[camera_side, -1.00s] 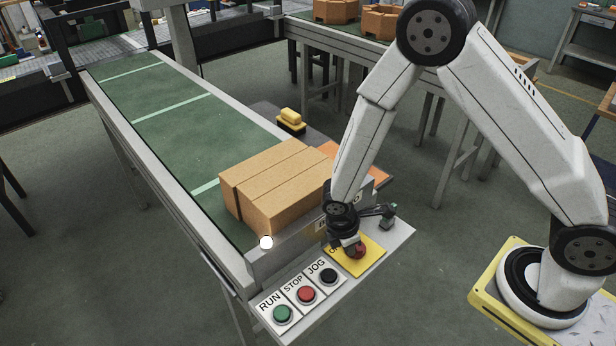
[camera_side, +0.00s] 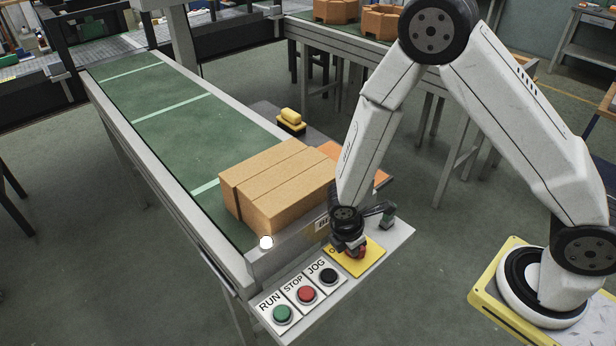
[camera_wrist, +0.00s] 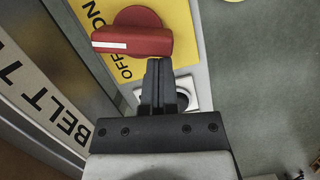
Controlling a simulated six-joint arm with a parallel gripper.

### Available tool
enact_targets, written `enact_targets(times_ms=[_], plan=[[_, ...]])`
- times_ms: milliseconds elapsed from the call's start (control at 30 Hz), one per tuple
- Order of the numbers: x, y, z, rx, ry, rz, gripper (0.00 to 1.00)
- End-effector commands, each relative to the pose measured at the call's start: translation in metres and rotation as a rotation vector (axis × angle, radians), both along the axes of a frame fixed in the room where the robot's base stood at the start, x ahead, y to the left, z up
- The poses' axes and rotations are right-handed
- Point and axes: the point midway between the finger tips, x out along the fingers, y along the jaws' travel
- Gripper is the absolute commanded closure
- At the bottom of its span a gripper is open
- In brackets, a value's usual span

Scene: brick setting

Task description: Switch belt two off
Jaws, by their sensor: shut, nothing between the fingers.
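The red rotary knob (camera_wrist: 133,28) sits on a yellow plate (camera_wrist: 180,45) lettered OFF and ON. Its handle bar lies across the wrist picture, with a white mark at its left end. A label (camera_wrist: 40,95) beside it reads BELT T, the rest cut off. My gripper (camera_wrist: 158,62) is shut and empty. Its fingertips are close to the lower right edge of the knob bar; I cannot tell whether they touch. In the side view my gripper (camera_side: 352,252) is low over the yellow plate (camera_side: 372,257) and partly hides the knob.
The green RUN (camera_side: 282,314), red STOP (camera_side: 306,294) and black JOG (camera_side: 328,276) buttons line the panel's front left. A cardboard box (camera_side: 280,185) stands at the end of the green belt (camera_side: 180,120). A white lamp (camera_side: 266,242) sits on the conveyor's end.

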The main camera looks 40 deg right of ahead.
Motion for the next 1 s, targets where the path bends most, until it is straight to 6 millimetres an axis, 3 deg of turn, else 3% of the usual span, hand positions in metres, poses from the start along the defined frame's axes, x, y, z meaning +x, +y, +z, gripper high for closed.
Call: enact_targets(times_ms=[1000], plan=[[-0.0069, -0.0040, 0.0001, -0.001, 0.001, 0.222, 1.00]])
